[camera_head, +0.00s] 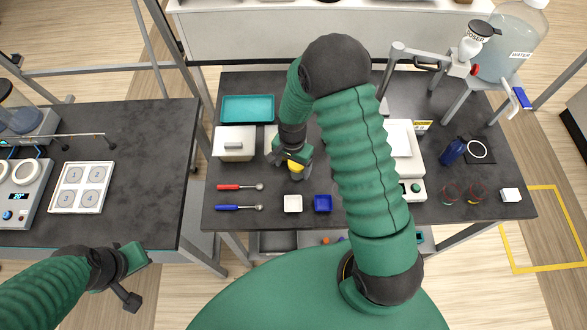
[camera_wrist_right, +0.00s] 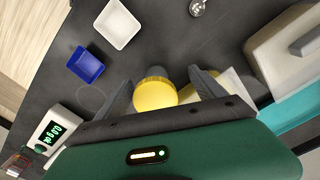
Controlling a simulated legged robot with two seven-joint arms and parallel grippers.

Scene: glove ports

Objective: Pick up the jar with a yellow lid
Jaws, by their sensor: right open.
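The jar with a yellow lid (camera_head: 296,166) stands on the dark table, partly hidden by my right gripper in the head view. In the right wrist view its yellow lid (camera_wrist_right: 155,95) sits between the two fingers of my right gripper (camera_wrist_right: 163,88). The fingers are spread, with one on each side of the lid, and I cannot tell whether either touches it. In the head view my right gripper (camera_head: 290,158) is just above and behind the jar.
A white square dish (camera_head: 293,203) and a blue one (camera_head: 323,203) lie in front of the jar. Red (camera_head: 240,187) and blue (camera_head: 239,207) spoons lie to the left. A lidded box (camera_head: 234,143) and teal tray (camera_head: 247,109) stand behind left. A scale (camera_head: 409,190) is right.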

